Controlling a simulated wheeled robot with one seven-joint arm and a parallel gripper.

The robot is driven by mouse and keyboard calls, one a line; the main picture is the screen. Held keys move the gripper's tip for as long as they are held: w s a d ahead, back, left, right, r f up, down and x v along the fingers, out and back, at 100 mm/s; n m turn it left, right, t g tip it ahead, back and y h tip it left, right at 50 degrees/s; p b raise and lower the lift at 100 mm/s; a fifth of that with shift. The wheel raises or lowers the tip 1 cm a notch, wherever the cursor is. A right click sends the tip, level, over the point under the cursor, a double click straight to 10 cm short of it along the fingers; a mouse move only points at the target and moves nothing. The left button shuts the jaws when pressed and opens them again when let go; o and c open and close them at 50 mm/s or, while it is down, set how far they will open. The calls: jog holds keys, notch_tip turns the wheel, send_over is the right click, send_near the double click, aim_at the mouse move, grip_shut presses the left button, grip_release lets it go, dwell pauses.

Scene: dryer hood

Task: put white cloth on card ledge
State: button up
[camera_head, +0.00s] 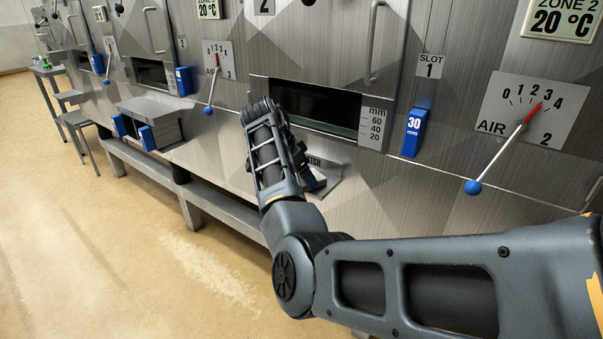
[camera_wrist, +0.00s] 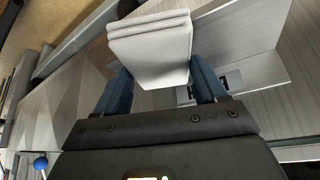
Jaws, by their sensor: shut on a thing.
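The white cloth (camera_wrist: 150,48) is a thick folded pad in the wrist view. My gripper (camera_wrist: 158,75) is shut on it, with one blue finger on each side of its near end. The far end of the cloth sticks out beyond the fingertips. A pale metal ledge, probably the card ledge (camera_wrist: 245,42), lies behind and to the right of the cloth, partly covered by a finger. In the head view the ledge (camera_head: 332,184) juts from the machine front below the slot, with a partly hidden label. My arm hides the cloth and fingers there. I cannot tell whether the cloth touches the ledge.
A dark slot opening (camera_head: 312,104) with a mm scale (camera_head: 373,124) is above the ledge. A blue 30 mm block (camera_head: 414,132) and a blue-knobbed AIR lever (camera_head: 497,162) are to its right. A grey rail (camera_head: 150,168) runs low along the machine.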

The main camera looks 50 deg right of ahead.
jog(key=shift+f, duration=0.1)
jog(key=o, duration=1.1)
jog(key=v, duration=1.2)
